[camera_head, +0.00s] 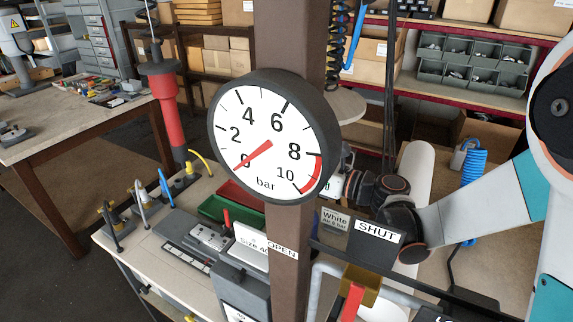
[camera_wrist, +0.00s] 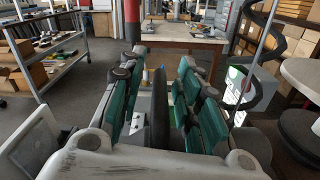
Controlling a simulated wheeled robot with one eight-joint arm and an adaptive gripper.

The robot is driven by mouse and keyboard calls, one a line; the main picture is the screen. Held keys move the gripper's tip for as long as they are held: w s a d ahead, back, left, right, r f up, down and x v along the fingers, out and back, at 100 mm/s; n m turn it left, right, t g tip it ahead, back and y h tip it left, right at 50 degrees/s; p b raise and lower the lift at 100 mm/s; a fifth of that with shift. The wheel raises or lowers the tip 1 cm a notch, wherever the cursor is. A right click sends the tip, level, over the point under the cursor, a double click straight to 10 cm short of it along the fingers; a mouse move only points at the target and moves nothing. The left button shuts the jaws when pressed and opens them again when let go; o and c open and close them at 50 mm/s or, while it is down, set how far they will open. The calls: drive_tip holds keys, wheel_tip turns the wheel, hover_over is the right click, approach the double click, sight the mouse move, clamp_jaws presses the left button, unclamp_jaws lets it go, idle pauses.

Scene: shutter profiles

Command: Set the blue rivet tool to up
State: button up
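In the head view a thin blue piece (camera_head: 165,187) stands on a small dark base in the row of tools along the bench's left side. It leans slightly; I take it as the blue rivet tool, but its setting is too small to read. My gripper is hidden behind the gauge and post in the head view. In the wrist view my gripper (camera_wrist: 160,98) has its green-padded fingers apart. A dark upright shape (camera_wrist: 158,110) shows between them; I cannot tell what it is. I cannot make out the blue tool in the wrist view.
A pressure gauge (camera_head: 268,138) on a brown post (camera_head: 294,50) blocks the bench's middle. Grey, black and yellow tools (camera_head: 143,203) flank the blue one. A red column (camera_head: 170,115) stands behind.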

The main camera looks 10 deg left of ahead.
clamp_jaws()
wheel_tip(320, 180, up, 57)
drive_tip(key=p, duration=3.1)
drive_tip(key=shift+w, duration=0.1)
